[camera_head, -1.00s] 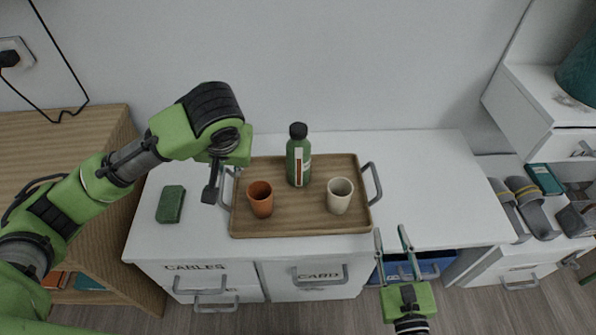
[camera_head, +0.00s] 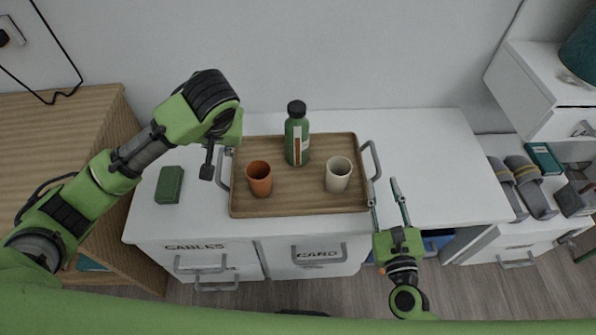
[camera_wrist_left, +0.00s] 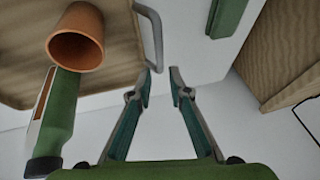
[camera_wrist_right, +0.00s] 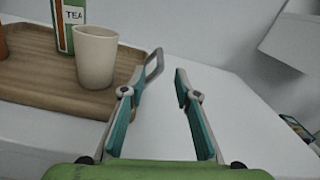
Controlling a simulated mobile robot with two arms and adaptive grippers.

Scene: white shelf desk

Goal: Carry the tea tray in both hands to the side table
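The wooden tea tray (camera_head: 300,203) lies flat on the white desk and has a grey handle at each end. It bears an orange cup (camera_head: 259,179), a green tea bottle (camera_head: 297,138) and a cream cup (camera_head: 338,174), all upright. My left gripper (camera_head: 206,178) is beside the left handle (camera_head: 223,168); the left wrist view shows its fingers (camera_wrist_left: 160,75) apart, with the handle (camera_wrist_left: 150,35) just beyond the tips and not between them. My right gripper (camera_head: 385,192) is open near the right handle (camera_head: 372,160). In the right wrist view, this handle (camera_wrist_right: 153,66) is by the left fingertip.
A green block (camera_head: 169,185) lies on the desk left of the tray. A wooden side table (camera_head: 70,130) stands at the left. Slippers (camera_head: 530,187) and a white drawer unit (camera_head: 545,95) are at the right. The desk right of the tray is clear.

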